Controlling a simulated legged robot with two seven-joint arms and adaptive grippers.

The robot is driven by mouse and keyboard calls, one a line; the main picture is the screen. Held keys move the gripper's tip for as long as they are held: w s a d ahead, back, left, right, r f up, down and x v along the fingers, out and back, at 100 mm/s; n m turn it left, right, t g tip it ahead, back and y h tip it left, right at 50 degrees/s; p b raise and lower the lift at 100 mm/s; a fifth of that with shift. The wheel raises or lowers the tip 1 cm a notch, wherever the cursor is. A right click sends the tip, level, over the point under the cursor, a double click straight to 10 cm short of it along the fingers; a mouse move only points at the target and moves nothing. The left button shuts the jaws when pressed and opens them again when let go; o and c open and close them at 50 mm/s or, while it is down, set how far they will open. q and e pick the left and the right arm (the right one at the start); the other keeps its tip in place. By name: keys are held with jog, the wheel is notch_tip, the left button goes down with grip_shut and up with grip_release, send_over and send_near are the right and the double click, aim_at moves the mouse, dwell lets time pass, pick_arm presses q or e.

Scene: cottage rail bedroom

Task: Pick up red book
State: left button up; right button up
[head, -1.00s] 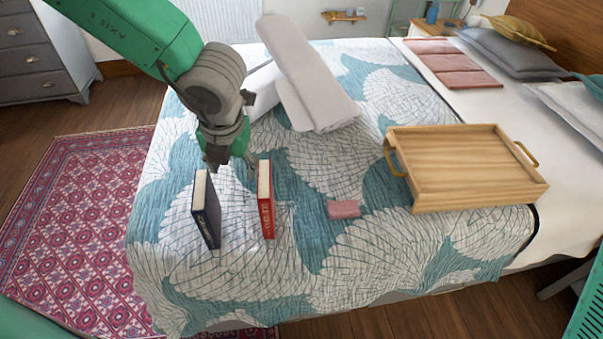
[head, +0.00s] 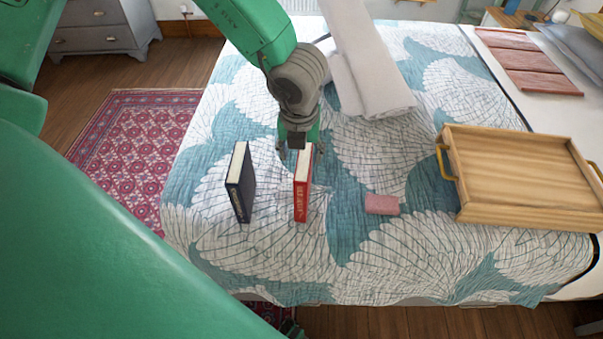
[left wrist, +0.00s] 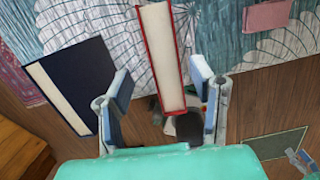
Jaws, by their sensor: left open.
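The red book (head: 302,186) stands upright on the bed's quilt in the head view, its white page edge facing up. My left gripper (head: 301,150) is open and above the far end of the red book. In the left wrist view, the red book (left wrist: 161,55) comes in between the two open fingers (left wrist: 160,95), with a gap on each side. Whether a finger touches it cannot be told.
A dark blue book (head: 240,182) stands upright left of the red book, with a gap between them. A small pink block (head: 382,204) lies to the right. A wooden tray (head: 520,215) with yellow handles is farther right. A rolled light towel (head: 370,75) lies behind the gripper.

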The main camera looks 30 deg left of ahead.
aim_at(306, 160)
pick_arm(q)
jog(key=f, duration=0.2)
jog(key=shift+w+d+f, duration=0.25)
jog(key=shift+w+f, duration=0.05)
jog(key=shift+w+d+f, duration=0.1)
jog(key=shift+d+f, duration=0.05)
jog(key=shift+a, duration=0.2)
jog(key=shift+a+f, duration=0.2)
jog(key=shift+f, duration=0.05)
jog(key=shift+d, duration=0.1)
jog(key=shift+d, duration=0.2)
jog(key=shift+c, duration=0.5)
